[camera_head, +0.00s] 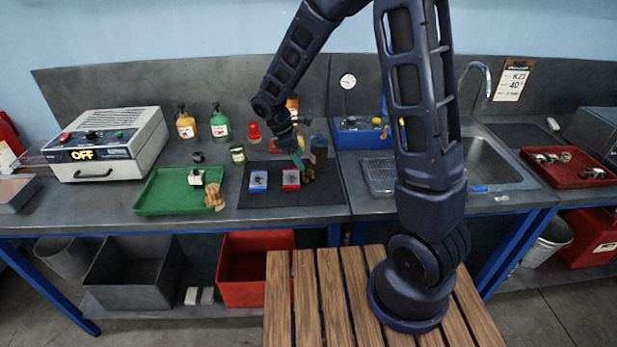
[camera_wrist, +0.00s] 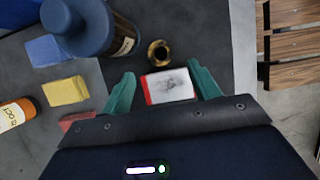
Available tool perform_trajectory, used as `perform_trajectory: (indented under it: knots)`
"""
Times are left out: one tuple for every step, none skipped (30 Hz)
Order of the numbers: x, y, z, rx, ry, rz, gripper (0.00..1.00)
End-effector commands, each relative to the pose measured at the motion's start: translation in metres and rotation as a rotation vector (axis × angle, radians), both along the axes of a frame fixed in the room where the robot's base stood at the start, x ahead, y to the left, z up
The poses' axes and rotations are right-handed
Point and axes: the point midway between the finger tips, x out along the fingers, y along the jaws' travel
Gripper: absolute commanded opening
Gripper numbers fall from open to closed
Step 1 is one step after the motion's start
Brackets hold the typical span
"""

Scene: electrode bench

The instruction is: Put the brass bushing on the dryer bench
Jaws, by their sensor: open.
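A small brass bushing (camera_wrist: 159,52), a ring with a dark hole, stands on the dark mat in the wrist view, just beyond my fingertips. In the head view the bushing (camera_head: 308,175) is small and partly hidden near my fingers. My gripper (camera_wrist: 162,70) is open, its two teal fingers apart above a red-edged block with a white, smudged top (camera_wrist: 170,86). In the head view my gripper (camera_head: 299,160) is low over the black mat (camera_head: 325,192). A grey box marked OFF (camera_head: 107,143), perhaps the dryer, stands on the left bench (camera_head: 60,208).
A dark-capped bottle (camera_wrist: 75,25) stands close to the bushing. A green tray (camera_head: 150,200) holds a few items. A red tray (camera_head: 545,172) with several small parts is far right, past the sink (camera_head: 488,160).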

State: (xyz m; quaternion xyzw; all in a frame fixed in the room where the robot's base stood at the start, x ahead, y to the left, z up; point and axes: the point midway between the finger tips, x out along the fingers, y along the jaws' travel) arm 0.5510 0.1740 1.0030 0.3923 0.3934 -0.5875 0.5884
Motion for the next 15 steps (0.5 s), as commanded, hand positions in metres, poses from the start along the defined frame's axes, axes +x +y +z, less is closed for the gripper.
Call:
perform_trajectory:
  knots:
    - [0.0, -0.003, -0.006, -0.002, 0.002, -0.001, 0.61]
    - [0.0, -0.004, -0.009, -0.002, 0.002, -0.001, 0.61]
    - [0.0, -0.005, -0.011, -0.001, 0.001, 0.0, 0.61]
    - [0.0, -0.006, -0.013, -0.001, 0.001, 0.0, 0.61]
    - [0.0, -0.006, -0.014, -0.001, 0.001, 0.0, 0.61]
    - [0.0, -0.007, -0.015, -0.001, 0.001, 0.0, 0.61]
    - [0.0, -0.007, -0.016, -0.001, 0.001, -0.001, 0.61]
    - [0.0, -0.008, -0.018, -0.001, 0.001, -0.001, 0.61]
    - [0.0, -0.009, -0.022, -0.001, 0.001, -0.001, 0.61]
    - [-0.001, -0.011, -0.025, -0.001, 0.001, -0.001, 0.61]
    - [-0.001, -0.013, -0.029, -0.002, 0.001, -0.002, 0.61]
    - [-0.001, -0.015, -0.034, -0.002, 0.002, -0.002, 0.61]
    - [-0.001, -0.017, -0.039, -0.002, 0.002, -0.002, 0.61]
    - [-0.002, -0.019, -0.042, -0.002, 0.002, -0.002, 0.61]
    - [-0.001, -0.021, -0.047, -0.002, 0.001, -0.002, 0.61]
